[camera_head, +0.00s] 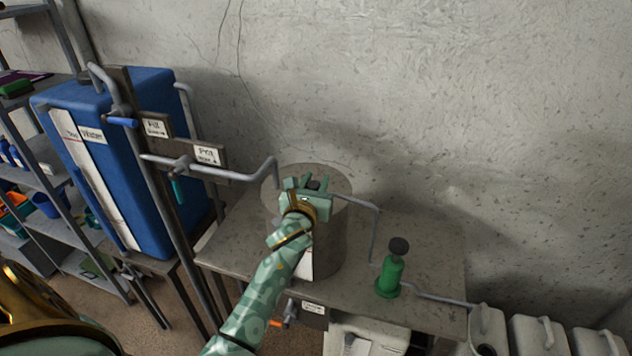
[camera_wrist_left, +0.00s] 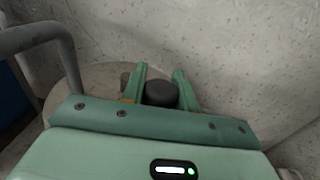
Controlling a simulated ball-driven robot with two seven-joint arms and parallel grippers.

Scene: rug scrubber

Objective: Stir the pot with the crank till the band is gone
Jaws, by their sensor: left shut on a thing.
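The pot (camera_head: 331,235) is a grey cylinder standing upright on a grey table. A white label on its front is partly hidden by my left arm. The dark round knob of the crank (camera_head: 314,185) is over the pot's top; it also shows in the left wrist view (camera_wrist_left: 160,93). My left gripper (camera_head: 305,184) is over the pot top, its green fingers on either side of the knob (camera_wrist_left: 160,85) and shut on it. The rest of the crank is hidden by the gripper. I cannot make out a band. My right gripper is not in view.
Grey pipes reach the pot from a valve stand (camera_head: 180,163) at left and from a green pump (camera_head: 391,273) at right. A blue water tank (camera_head: 140,160) and shelves stand left. White canisters (camera_head: 530,335) are at lower right.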

